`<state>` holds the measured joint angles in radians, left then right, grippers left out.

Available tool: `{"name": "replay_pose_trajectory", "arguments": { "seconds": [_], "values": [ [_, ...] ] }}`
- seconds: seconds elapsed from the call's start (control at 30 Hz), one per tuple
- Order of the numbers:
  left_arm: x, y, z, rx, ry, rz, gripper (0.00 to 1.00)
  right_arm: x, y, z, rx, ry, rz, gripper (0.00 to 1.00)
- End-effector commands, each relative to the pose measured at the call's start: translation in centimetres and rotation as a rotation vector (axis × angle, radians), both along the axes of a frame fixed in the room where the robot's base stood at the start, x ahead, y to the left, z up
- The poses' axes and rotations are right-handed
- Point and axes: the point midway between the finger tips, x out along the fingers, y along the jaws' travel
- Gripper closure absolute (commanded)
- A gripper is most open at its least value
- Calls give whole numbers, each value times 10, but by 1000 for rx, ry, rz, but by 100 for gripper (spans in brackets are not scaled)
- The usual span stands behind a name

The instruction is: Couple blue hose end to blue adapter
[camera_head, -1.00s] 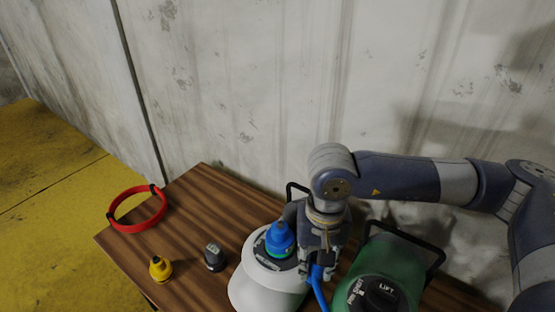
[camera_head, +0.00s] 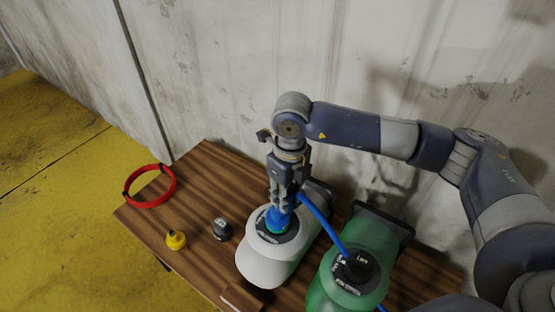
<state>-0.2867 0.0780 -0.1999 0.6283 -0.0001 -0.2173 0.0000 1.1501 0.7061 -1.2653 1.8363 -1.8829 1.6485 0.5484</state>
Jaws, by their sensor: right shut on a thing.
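My right gripper (camera_head: 282,206) points down over the white pump (camera_head: 262,263) and is shut on the blue hose end, which the fingers largely hide. The blue adapter (camera_head: 279,222) sits on top of the white pump, directly below the fingers. Hose end and adapter meet or nearly meet there; I cannot tell if they are joined. The blue hose (camera_head: 322,220) runs from the gripper down to the right, across the green pump (camera_head: 322,290). My left gripper is not in view.
A yellow adapter (camera_head: 175,240) and a dark grey adapter (camera_head: 222,229) stand on the wooden table (camera_head: 197,185) left of the white pump. A red ring (camera_head: 151,201) lies at the table's left edge. A metal wall (camera_head: 235,75) rises behind.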

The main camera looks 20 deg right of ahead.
Motion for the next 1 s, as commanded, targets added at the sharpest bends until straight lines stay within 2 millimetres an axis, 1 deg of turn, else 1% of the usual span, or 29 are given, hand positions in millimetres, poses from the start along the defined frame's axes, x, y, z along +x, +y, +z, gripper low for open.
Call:
{"name": "replay_pose_trajectory", "arguments": {
  "seconds": [0.03,0.2,0.3,0.4,0.53,0.6,0.73,0.87,1.0],
  "values": [
    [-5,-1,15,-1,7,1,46,3,2,11,3,4,-106,98],
    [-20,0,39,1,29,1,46,14,5,23,6,15,-499,98],
    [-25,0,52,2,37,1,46,20,7,31,8,20,-730,98],
    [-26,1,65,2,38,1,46,25,8,36,8,25,-949,98],
    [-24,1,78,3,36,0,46,30,9,40,6,29,-1182,98],
    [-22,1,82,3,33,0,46,32,10,41,4,31,-1276,98],
    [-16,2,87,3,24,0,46,34,11,42,3,33,-1384,98],
    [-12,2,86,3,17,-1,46,35,11,39,3,33,-1423,98],
    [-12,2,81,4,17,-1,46,35,11,32,4,32,-1425,98]
  ]
}}
